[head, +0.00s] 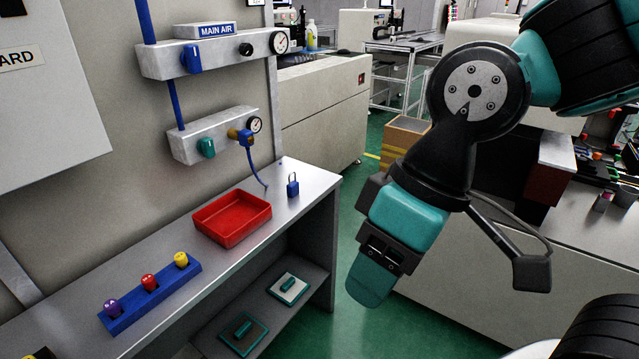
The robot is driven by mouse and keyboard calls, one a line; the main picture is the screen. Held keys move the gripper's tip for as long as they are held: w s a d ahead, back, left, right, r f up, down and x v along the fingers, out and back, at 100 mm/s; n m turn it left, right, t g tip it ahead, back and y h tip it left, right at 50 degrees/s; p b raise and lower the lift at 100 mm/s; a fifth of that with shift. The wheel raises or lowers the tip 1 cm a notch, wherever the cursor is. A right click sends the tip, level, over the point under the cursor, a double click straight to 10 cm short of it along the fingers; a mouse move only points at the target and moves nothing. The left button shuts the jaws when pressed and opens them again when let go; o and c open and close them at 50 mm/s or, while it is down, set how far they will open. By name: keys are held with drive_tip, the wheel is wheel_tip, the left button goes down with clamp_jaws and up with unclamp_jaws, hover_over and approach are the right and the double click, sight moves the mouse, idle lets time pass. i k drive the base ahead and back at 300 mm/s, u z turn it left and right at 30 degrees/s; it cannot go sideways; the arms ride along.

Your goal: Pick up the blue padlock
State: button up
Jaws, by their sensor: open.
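The blue padlock (293,186) stands upright on the grey metal bench (318,179), near its far right end. It is small, with its shackle on top. My gripper (372,280) hangs to the right of the bench, apart from the padlock and nearer to me. It points downward. Its jaws are open, and I see nothing held in them. The fingers are seen from one side, so the gap between them is hidden.
A red tray (232,218) sits just left of the padlock. A blue rack (150,294) with coloured pegs lies further left. A blue hose (254,168) hangs from the valve block (212,136) close behind the padlock. A lower shelf (262,312) holds two small plates.

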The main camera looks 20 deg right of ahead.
sight(293, 189)
drive_tip(key=u, duration=1.65)
drive_tip(key=k, duration=1.05)
drive_tip(key=z, duration=1.6)
drive_tip(key=i, duration=1.65)
